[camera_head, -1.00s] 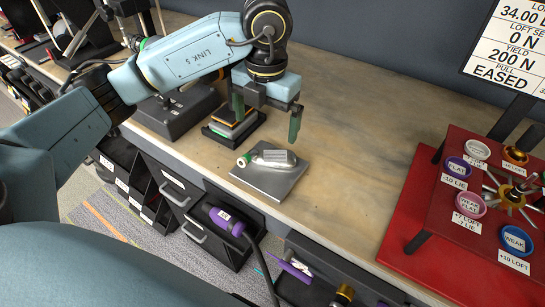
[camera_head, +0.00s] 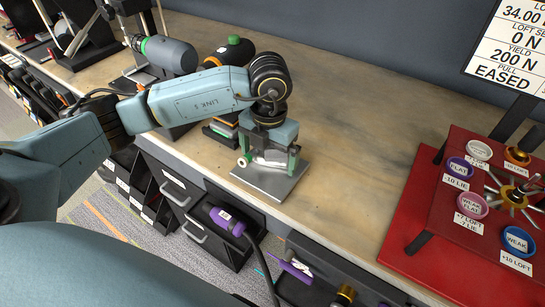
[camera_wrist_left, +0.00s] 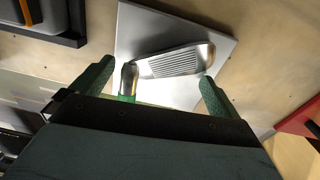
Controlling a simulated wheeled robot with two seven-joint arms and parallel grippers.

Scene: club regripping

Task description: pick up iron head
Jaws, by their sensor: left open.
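The iron head (camera_head: 271,158) is silver and lies on a flat grey metal plate (camera_head: 268,184) near the bench's front edge. In the left wrist view the iron head (camera_wrist_left: 178,62) shows its grooved face, and its hosel with a green end points toward my gripper; the plate (camera_wrist_left: 150,25) lies under it. My left gripper (camera_head: 268,158) is over the plate, its green fingers on either side of the iron head. In the left wrist view the left gripper (camera_wrist_left: 152,85) is open, with the hosel end between its fingers. I cannot tell whether they touch it. My right gripper is not in view.
A red stand (camera_head: 430,215) with labelled coloured cups is at the right. A dark device with an orange band (camera_head: 222,127) stands behind and left of the plate. The bench (camera_head: 350,130) between plate and red stand is clear. Open drawers lie below the front edge.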

